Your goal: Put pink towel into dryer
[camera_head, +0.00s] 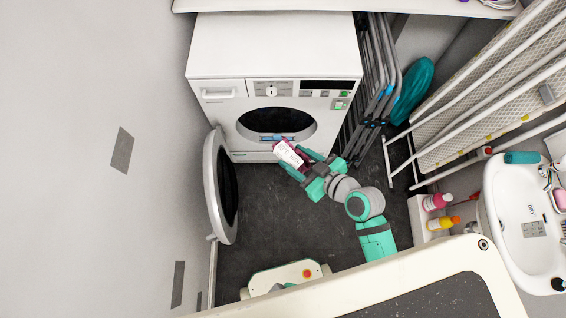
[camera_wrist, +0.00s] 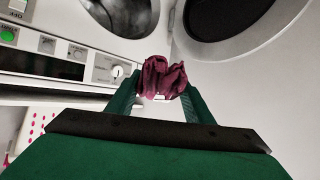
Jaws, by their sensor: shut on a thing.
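The white dryer (camera_head: 215,117) stands against the back wall. Its round door (camera_head: 219,185) hangs wide open to the left, and its dark drum opening (camera_head: 270,122) faces me. My gripper (camera_head: 296,160) is just in front of and below the opening, outside it. In the wrist view the towel (camera_wrist: 161,80) is bunched dark pink cloth between the two green fingertips. The drum opening (camera_wrist: 120,14) shows there at the top, with the door (camera_wrist: 228,24) to its right.
A folded drying rack (camera_head: 382,85) and an ironing board (camera_head: 480,85) lean on the right of the dryer. A sink (camera_head: 525,215) and bottles (camera_head: 437,201) stand at the right. Dark floor (camera_head: 265,215) is clear between the open door and my arm.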

